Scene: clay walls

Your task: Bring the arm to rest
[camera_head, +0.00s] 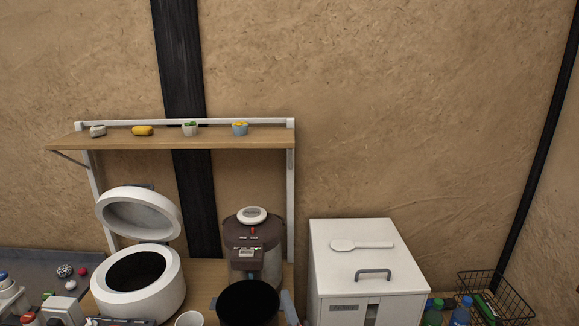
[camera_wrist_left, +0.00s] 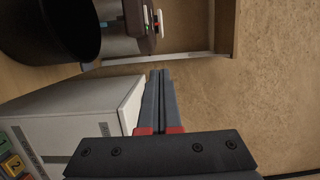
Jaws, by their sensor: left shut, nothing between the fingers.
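My left gripper (camera_wrist_left: 159,78) shows in the left wrist view with its two grey fingers together and nothing between them. Red pads sit at the finger bases. The fingertips point toward the wall and shelf frame, beside the white box (camera_wrist_left: 75,115), and hold no object. In the head view, a grey-blue piece stands at the bottom beside the black pot (camera_head: 248,303); I cannot tell whether it is the gripper or a pot handle. My right gripper is in neither view.
The white box (camera_head: 365,258) has a spoon (camera_head: 362,245) on top. A dispenser (camera_head: 252,240) stands behind the pot. An open rice cooker (camera_head: 138,285) stands left. A wooden shelf (camera_head: 180,140) holds several small items. A wire basket (camera_head: 497,298) and bottles stand right. The upper wall is clear.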

